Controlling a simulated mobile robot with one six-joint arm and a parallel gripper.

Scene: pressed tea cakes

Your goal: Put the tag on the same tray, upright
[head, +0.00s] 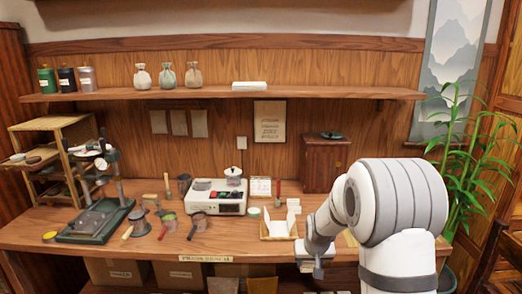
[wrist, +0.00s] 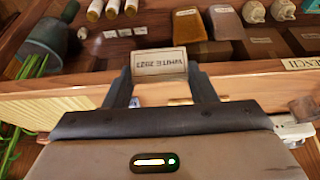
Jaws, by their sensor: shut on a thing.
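My gripper (wrist: 160,74) is shut on a small pale tag (wrist: 159,62). The tag sits between the two dark fingertips, and its dark lettering, which seems to read "WHITE 2023", appears upside down in the wrist view. In the head view my gripper (head: 318,268) is low at the bench's front edge, right of centre; the tag cannot be made out there. A light wooden tray (head: 279,236) lies on the bench, behind and left of my gripper. White upright pieces (head: 291,219) stand in it.
The wooden bench (head: 150,250) carries a white scale (head: 218,197), a dark green press (head: 95,222) and several hand tools. A wooden cabinet (head: 325,165) stands behind my arm. A plant (head: 470,170) is at the right. Boxes (head: 118,272) sit below the bench.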

